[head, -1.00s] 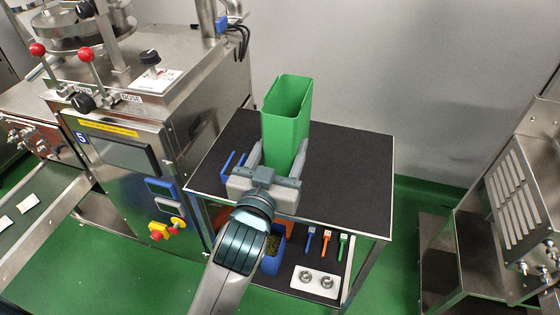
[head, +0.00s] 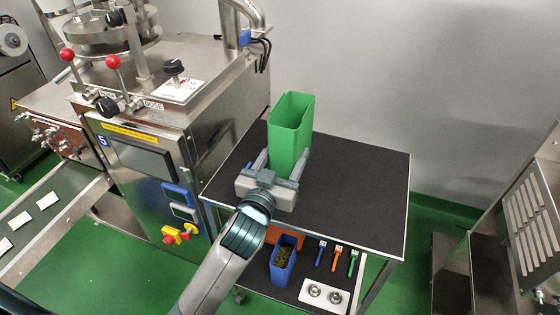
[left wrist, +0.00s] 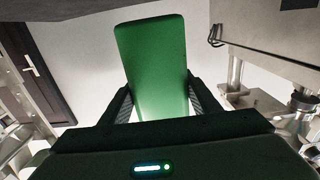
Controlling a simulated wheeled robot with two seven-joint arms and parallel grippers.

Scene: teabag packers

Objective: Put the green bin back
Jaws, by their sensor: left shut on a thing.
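The green bin (head: 290,133) is a tall, open-topped box, upright over the back left part of the black table top (head: 350,185). I cannot tell whether its base touches the table. My left gripper (head: 280,172) is shut on the lower part of the green bin, one finger on each side. In the left wrist view the bin (left wrist: 155,65) stands between the two fingers (left wrist: 160,105). The inside of the bin is mostly hidden. My right gripper is not in view.
A steel packing machine (head: 150,110) stands left of the table. The lower shelf holds a blue bin of dark contents (head: 284,258), several small colored tools (head: 336,258) and a white plate with two metal cups (head: 323,296). The table's right half is clear.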

